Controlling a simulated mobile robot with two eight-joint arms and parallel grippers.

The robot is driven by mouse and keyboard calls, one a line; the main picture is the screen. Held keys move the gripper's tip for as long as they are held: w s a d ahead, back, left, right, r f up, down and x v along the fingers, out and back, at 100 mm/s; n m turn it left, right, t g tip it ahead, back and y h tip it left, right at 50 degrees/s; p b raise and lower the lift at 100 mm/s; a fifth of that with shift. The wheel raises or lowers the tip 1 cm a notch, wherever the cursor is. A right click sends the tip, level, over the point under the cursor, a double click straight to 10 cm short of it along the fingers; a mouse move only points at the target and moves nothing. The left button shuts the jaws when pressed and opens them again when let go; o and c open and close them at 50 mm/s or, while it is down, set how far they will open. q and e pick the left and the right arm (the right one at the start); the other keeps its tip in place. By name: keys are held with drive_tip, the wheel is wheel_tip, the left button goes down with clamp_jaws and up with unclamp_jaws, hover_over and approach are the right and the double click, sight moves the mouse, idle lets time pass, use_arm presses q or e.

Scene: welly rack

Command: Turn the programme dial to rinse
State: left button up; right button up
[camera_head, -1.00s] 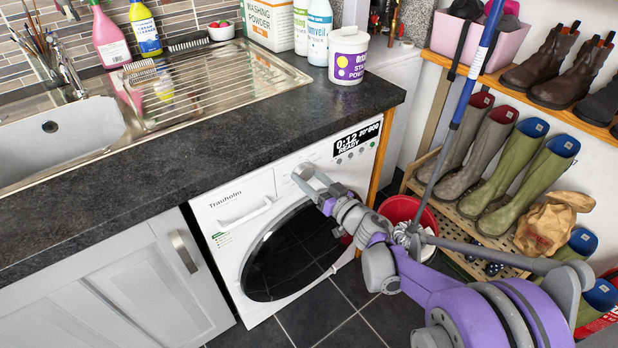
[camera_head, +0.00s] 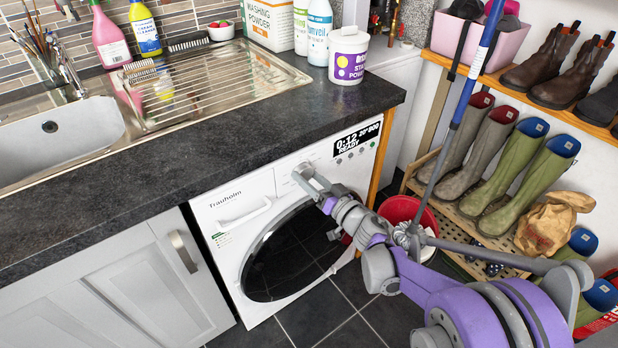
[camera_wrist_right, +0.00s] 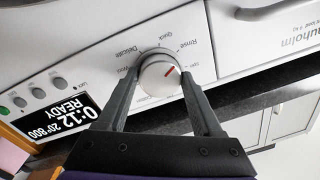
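The white programme dial (camera_wrist_right: 159,76) is on the washing machine's front panel, and its red mark points to the upper right in the right wrist view, toward the side where "Rinse" is printed. "Delicate" is printed to the upper left of it. My right gripper (camera_wrist_right: 160,82) has one finger on each side of the dial, close against its rim, and looks shut on it. In the head view, my right gripper (camera_head: 307,180) reaches the washing machine (camera_head: 230,205) from the right and hides most of the dial. My left gripper is not in view.
The display (camera_head: 357,143) reads 0:12, 20°, 800, READY. A dark worktop (camera_head: 220,140) overhangs the panel. A red bucket (camera_head: 400,208) and a blue mop pole (camera_head: 470,115) stand close to my right arm. A boot rack (camera_head: 455,210) is at the right.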

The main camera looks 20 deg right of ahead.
drive_tip(key=o, duration=0.4)
drive_tip(key=shift+c, duration=0.2)
drive_tip(key=p+v, duration=0.1)
drive_tip(key=v, duration=0.9)
drive_tip(key=shift+s, duration=0.4)
drive_tip(key=shift+d, duration=0.15)
